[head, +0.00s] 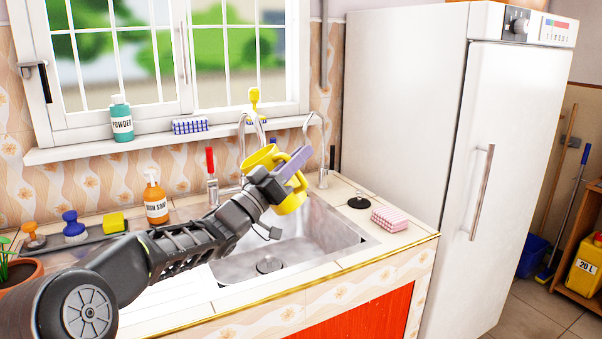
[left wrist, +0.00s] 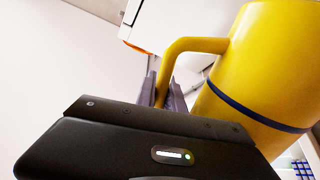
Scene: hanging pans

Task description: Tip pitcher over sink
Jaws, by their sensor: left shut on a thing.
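The yellow pitcher (head: 292,202) is held above the sink (head: 325,225), near its back side and the taps. Its handle (left wrist: 190,44) and its round body with a dark blue band (left wrist: 255,60) show in the left wrist view. My left gripper (head: 288,166) is shut on the handle; its fingers also show in the left wrist view (left wrist: 168,92). The gripper hides part of the pitcher in the head view, so I cannot tell its exact tilt. No liquid is visible. My right gripper is not in view.
An orange soap bottle (head: 155,200) stands left of the sink. A pink checked sponge (head: 389,219) and a black stopper (head: 359,202) lie to its right. A tall white fridge (head: 405,110) stands beyond.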

